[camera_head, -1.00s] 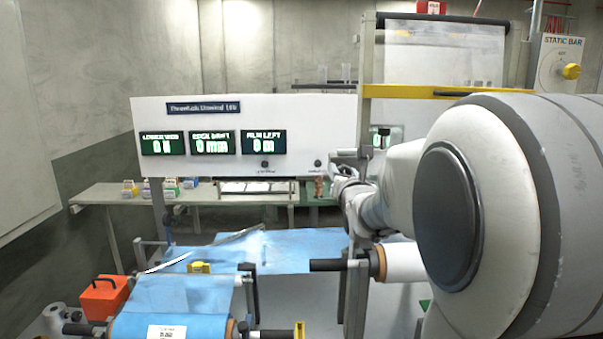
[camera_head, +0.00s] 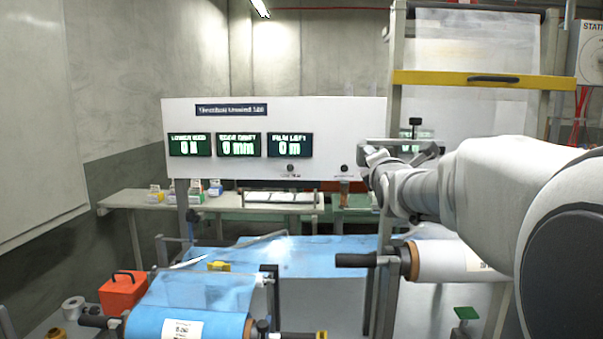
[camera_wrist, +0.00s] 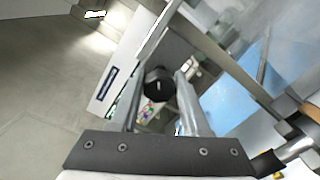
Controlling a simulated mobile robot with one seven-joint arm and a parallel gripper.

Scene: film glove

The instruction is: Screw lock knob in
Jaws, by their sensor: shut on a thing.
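A black round knob (camera_wrist: 158,83) shows between the two fingers of my gripper (camera_wrist: 158,92) in the wrist view. The gripper is shut on it, with a grey finger on either side. What lies directly behind the knob is hard to make out. In the head view my arm reaches in from the right, its wrist by the upright post of the film frame. The fingertips are not clear there. A small dark knob-like piece (camera_head: 415,122) stands just above the wrist; I cannot tell whether it is the held knob.
A white panel (camera_head: 330,110) with green displays is behind. A yellow bar (camera_head: 490,81) crosses the frame above my arm. A white roll (camera_head: 450,262) is below it. A blue film roll (camera_head: 200,322) and an orange box (camera_head: 122,290) are at lower left.

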